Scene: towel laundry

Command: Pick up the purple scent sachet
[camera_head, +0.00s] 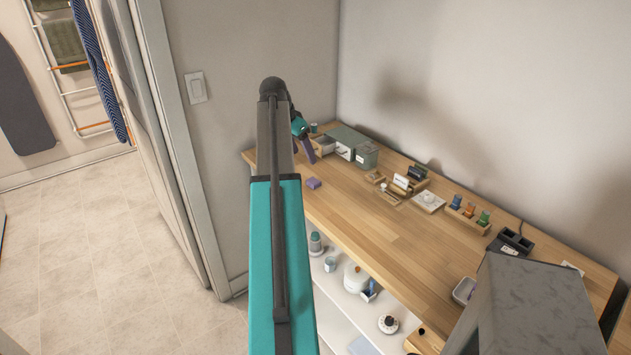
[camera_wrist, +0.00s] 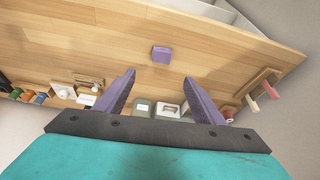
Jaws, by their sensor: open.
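The purple scent sachet (camera_head: 313,183) is a small purple block lying flat on the wooden counter, near its front left part. In the wrist view the sachet (camera_wrist: 161,54) lies on bare wood, beyond the fingertips and roughly centred between them. My gripper (camera_wrist: 160,78) is open, with two purple fingers spread apart and nothing between them. In the head view my gripper (camera_head: 308,150) is over the left end of the counter, behind the sachet and partly hidden by my arm.
The wooden counter (camera_head: 375,235) has bare wood around the sachet. Wooden trays with small items (camera_head: 467,213) line the back. A white shelf below (camera_head: 335,305) holds jars and bottles.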

